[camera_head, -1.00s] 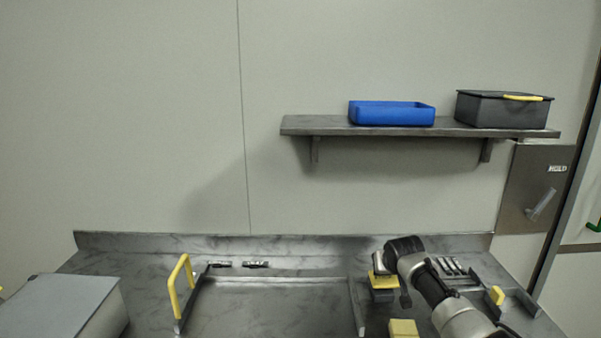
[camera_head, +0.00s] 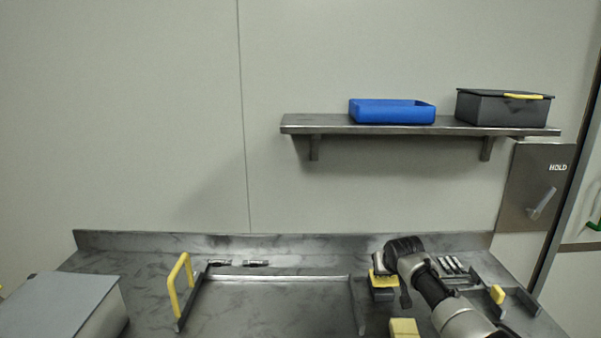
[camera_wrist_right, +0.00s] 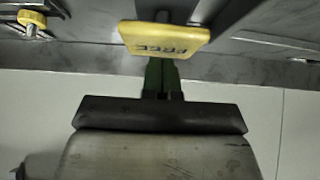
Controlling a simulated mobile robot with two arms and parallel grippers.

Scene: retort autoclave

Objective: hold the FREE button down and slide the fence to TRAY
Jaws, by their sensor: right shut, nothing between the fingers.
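The yellow FREE button (camera_wrist_right: 163,38) fills the upper middle of the right wrist view. It also shows in the head view as a yellow-topped block (camera_head: 383,281). My right gripper (camera_wrist_right: 162,68) is shut and empty, with its fingertips at the button's edge; whether they press it I cannot tell. In the head view my right arm hides part of the button. The fence appears to be the dark bar (camera_head: 192,302) with an upright yellow handle (camera_head: 178,284), left on the bench. Small marks behind it are too blurred to read. My left gripper is out of view.
A grey box (camera_head: 62,305) stands at the bench's left. Another yellow block (camera_head: 403,328) sits in front of the button, and a yellow tab (camera_head: 497,294) stands at right. A shelf (camera_head: 330,124) above carries a blue bin (camera_head: 392,113) and a dark box (camera_head: 503,110).

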